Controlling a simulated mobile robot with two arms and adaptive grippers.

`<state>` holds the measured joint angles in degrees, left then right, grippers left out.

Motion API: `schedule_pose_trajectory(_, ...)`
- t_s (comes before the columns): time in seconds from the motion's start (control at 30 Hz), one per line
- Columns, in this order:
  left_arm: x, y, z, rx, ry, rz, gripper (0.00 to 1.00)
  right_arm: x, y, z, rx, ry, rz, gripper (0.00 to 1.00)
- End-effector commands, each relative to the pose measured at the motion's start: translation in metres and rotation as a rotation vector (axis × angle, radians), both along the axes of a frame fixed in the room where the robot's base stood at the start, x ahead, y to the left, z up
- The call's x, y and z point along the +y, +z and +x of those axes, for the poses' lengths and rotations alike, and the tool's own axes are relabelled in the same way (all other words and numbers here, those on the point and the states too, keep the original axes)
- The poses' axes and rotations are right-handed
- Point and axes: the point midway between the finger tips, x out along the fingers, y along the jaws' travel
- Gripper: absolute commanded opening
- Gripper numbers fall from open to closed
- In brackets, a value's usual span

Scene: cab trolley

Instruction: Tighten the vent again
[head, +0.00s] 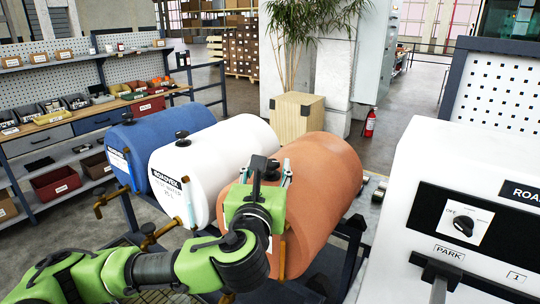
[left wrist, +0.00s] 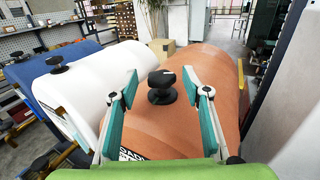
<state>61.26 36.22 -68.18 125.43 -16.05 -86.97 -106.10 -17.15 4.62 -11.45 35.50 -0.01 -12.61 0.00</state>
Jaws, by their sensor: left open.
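My left gripper (head: 267,170) is open above the orange tank (head: 325,175), its teal-padded fingers pointing away from me. In the left wrist view, a black vent knob (left wrist: 162,90) stands on top of the orange tank (left wrist: 215,75), between the lines of the two fingers of my left gripper (left wrist: 160,76). There is clear space on both sides of the knob, and neither finger visibly touches it. In the head view the gripper largely hides this knob. How tight the knob is, I cannot tell. My right gripper is not in view.
A white tank (head: 205,160) and a blue tank (head: 150,135) lie to the left, each with a black knob on top. A white machine (head: 440,170) with a dial stands close on the right. A wooden box (head: 296,117) is behind the tanks. Shelves with bins (head: 70,130) are far left.

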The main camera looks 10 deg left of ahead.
Motion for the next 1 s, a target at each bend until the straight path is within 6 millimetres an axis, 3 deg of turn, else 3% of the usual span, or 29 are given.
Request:
schedule_pose_trajectory(0.2,0.002,0.001,0.024,0.000,0.001,0.000,0.44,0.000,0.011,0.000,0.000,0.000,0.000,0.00)
schedule_pose_trajectory(0.57,0.002,-0.001,0.028,0.000,-0.001,-0.001,0.44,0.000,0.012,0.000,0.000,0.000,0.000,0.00)
schedule_pose_trajectory(0.73,0.002,-0.001,0.028,0.000,-0.001,-0.001,0.04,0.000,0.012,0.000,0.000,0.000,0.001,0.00)
schedule_pose_trajectory(1.0,0.003,0.000,0.028,0.000,-0.011,0.000,0.05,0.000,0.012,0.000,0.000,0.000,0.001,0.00)
